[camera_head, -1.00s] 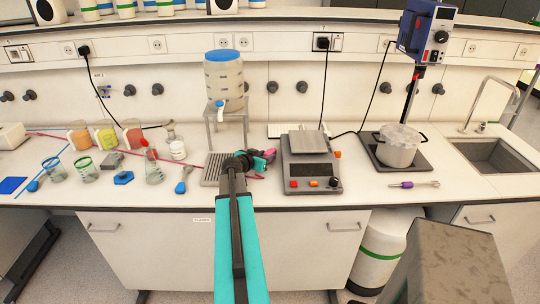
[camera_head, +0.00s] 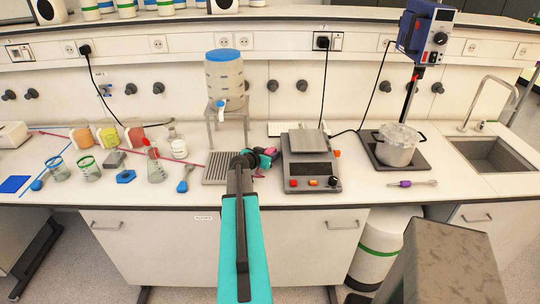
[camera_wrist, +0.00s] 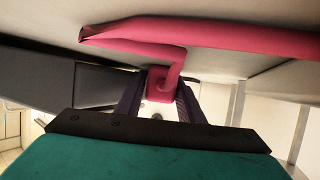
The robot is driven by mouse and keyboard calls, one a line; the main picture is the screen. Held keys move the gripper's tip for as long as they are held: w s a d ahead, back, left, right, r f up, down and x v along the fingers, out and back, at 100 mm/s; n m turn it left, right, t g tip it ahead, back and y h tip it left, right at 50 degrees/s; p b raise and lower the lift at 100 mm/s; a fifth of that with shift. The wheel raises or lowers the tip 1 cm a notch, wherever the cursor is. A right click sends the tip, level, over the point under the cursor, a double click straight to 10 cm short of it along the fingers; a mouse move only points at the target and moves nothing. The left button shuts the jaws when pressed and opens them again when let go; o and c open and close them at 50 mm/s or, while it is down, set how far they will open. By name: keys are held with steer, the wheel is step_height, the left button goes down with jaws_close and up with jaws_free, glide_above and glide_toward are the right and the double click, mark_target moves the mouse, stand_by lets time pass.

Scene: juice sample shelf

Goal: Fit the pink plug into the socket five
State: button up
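The pink plug (camera_wrist: 160,84) sits between the two dark fingers of my gripper (camera_wrist: 158,98) in the wrist view, with its pink cable bending up and across the picture. In the head view my gripper (camera_head: 259,161) is low over the counter, between the grey grid plate and the hotplate, with pink (camera_head: 268,152) showing at its tip. It looks shut on the plug. Several wall sockets run along the panel behind, such as an empty one (camera_head: 242,43) above the gripper. No socket number is readable, so I cannot tell which is five.
The barrel (camera_head: 224,78) on its stand (camera_head: 228,112) is just left of the gripper, and the hotplate (camera_head: 311,168) just right. A black plug (camera_head: 323,42) fills one socket. Glassware, including a flask (camera_head: 155,167), stands left. A pot (camera_head: 396,150) and stirrer (camera_head: 432,30) stand right.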

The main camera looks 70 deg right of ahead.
steer(key=c, duration=0.8)
steer(key=shift+r, duration=0.15)
